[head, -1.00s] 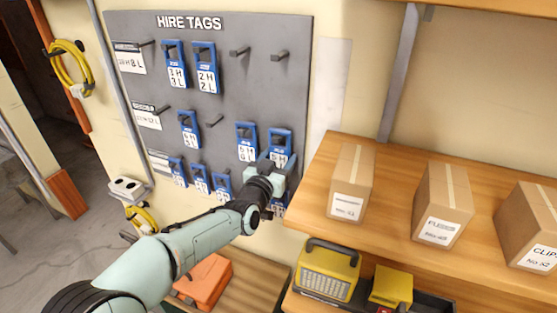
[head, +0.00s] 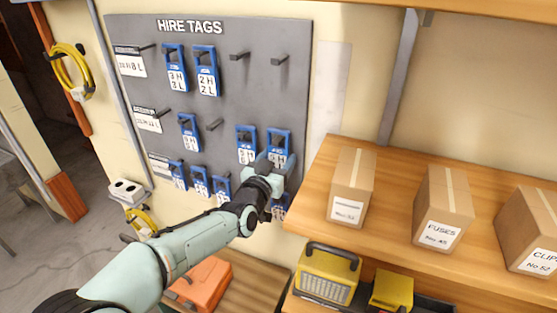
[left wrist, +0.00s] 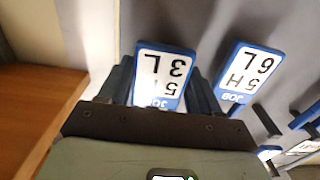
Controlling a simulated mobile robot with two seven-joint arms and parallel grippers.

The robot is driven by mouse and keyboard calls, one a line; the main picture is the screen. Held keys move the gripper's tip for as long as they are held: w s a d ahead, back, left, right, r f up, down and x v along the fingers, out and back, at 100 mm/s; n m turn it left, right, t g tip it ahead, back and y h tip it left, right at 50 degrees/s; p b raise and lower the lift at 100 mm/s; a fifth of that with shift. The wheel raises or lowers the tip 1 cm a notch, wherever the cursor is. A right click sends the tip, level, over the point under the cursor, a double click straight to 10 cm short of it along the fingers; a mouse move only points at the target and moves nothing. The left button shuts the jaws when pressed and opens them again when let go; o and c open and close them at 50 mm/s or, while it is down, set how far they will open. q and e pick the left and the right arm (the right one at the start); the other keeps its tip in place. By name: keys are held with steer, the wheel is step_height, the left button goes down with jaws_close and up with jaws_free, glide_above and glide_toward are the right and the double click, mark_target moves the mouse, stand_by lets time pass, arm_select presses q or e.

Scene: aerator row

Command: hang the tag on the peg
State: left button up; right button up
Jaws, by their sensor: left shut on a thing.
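The grey HIRE TAGS board (head: 225,100) fills the left middle of the head view. My left gripper (head: 272,163) is at its lower right, shut on a blue-framed white tag (head: 279,142). In the left wrist view this tag (left wrist: 163,72) reads 5 H 3 L upside down, between the two fingers (left wrist: 160,92). It is close to the board; I cannot tell whether its opening is around a peg. A neighbouring tag (head: 246,143) hangs to its left, and shows in the left wrist view (left wrist: 248,72) reading 5 H 6 L. My right gripper is not in view.
Bare pegs (head: 240,54) (head: 280,59) (head: 214,124) stick out of the board. Several other blue tags (head: 206,72) hang there. Another tag (head: 279,212) shows partly below my gripper. A wooden shelf (head: 300,220) with cardboard boxes (head: 352,187) stands close on the right.

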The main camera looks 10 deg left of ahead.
arm_select(q)
steer(key=shift+s+a+b, duration=0.15)
steer(key=shift+s+b, duration=0.3)
steer(key=shift+s, duration=0.45)
steer(key=shift+s+a+b, duration=0.15)
steer(key=shift+s+b, duration=0.1)
steer(key=shift+s, duration=0.5)
steer(key=shift+s+a+b, duration=0.15)
steer(key=shift+s+b, duration=0.05)
steer(key=shift+s, duration=0.5)
steer(key=s, duration=0.2)
steer(key=shift+s+a, duration=0.25)
steer(key=shift+s, duration=0.1)
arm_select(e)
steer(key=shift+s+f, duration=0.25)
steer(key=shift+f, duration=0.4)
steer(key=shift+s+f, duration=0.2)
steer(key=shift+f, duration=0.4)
